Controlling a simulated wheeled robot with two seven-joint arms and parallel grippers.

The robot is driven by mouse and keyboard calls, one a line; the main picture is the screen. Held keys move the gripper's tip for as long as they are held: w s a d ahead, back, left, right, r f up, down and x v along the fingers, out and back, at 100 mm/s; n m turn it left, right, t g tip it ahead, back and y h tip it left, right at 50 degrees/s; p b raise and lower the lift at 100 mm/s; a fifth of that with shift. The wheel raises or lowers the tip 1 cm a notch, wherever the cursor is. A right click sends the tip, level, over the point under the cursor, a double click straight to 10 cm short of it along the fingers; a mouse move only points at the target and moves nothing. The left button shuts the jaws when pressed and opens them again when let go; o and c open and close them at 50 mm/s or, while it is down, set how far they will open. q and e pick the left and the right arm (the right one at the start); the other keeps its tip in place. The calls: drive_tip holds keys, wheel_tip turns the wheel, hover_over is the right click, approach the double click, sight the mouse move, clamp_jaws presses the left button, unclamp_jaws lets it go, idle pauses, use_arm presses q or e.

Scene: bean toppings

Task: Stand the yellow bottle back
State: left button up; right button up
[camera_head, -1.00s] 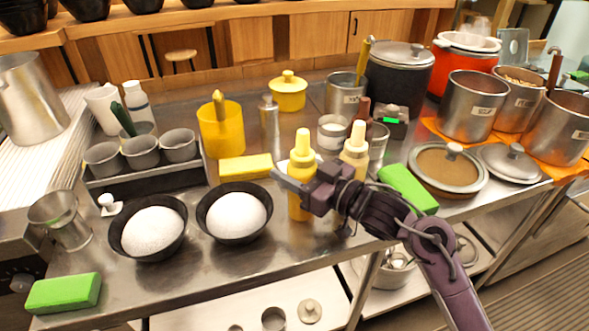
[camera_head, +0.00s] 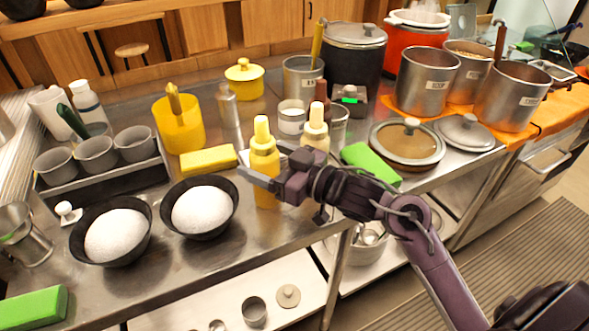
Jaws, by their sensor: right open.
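The yellow bottle (camera_head: 263,159) stands upright on the steel counter, right of the bowls, with a pale yellow cap. My right gripper (camera_head: 258,180) is at its lower body and is open. One finger crosses in front of the bottle and its tip reaches past the bottle's left side. The other finger is mostly hidden, so I cannot tell whether the jaws touch the bottle. A second bottle with a cream cap (camera_head: 316,127) stands just right of it, partly hidden by my right arm. My left gripper is not in view.
Two black bowls of white grains (camera_head: 201,211) (camera_head: 115,235) sit at the left front. A yellow block (camera_head: 208,159) lies behind them and a green block (camera_head: 370,164) lies to the right. A lidded pan (camera_head: 406,140) and steel pots (camera_head: 425,82) stand further right.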

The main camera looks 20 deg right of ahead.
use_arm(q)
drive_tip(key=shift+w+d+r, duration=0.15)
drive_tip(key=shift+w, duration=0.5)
use_arm(e)
drive_tip(key=v, duration=1)
drive_tip(key=shift+r, duration=0.1)
